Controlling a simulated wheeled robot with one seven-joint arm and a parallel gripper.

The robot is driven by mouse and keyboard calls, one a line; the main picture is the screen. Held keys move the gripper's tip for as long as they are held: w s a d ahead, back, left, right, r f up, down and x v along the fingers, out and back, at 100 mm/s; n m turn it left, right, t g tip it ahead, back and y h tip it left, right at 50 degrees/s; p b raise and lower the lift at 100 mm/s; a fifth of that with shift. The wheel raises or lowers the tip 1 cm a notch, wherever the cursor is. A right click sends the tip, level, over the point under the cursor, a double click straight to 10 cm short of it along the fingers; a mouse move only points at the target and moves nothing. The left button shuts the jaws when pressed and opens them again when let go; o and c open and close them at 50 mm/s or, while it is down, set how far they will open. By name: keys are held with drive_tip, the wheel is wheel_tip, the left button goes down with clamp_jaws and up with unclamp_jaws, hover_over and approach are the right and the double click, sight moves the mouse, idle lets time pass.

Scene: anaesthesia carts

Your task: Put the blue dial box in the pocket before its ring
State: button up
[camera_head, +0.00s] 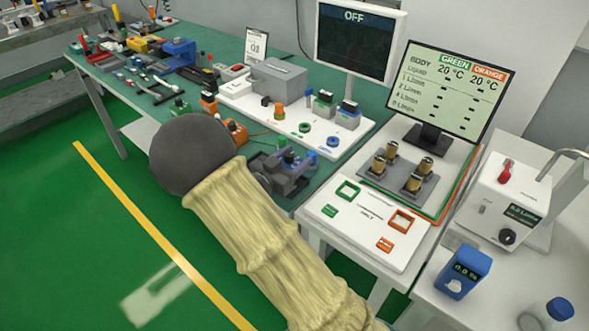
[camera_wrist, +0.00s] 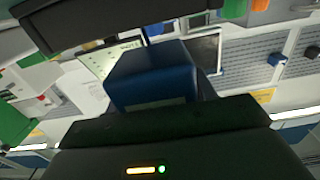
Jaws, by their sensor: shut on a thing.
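In the wrist view, my gripper (camera_wrist: 152,72) is shut on a blue box (camera_wrist: 150,78), which sits between the dark jaws. No dial shows on its visible faces. In the head view, my covered arm reaches over the bench and I cannot clearly make out the jaws. A white board (camera_head: 362,132) there carries a blue ring (camera_head: 333,141) and a green ring (camera_head: 305,127). I cannot make out an empty pocket.
A grey case (camera_head: 278,77) and an orange knob (camera_head: 280,111) are on the white board. A monitor reading OFF (camera_head: 354,40) stands behind. Small tools crowd the left of the green bench (camera_head: 215,50). At right are a screen (camera_head: 446,88), a white box (camera_head: 503,198) and a blue meter (camera_head: 463,271).

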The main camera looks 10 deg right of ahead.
drive_tip(key=shift+d, duration=0.1)
drive_tip(key=shift+f, duration=1.8)
drive_tip(key=shift+f+b, duration=0.15)
drive_tip(key=shift+b, duration=0.15)
drive_tip(key=o, duration=1.4)
drive_tip(key=shift+w, duration=0.1)
drive_tip(key=v, duration=1.2)
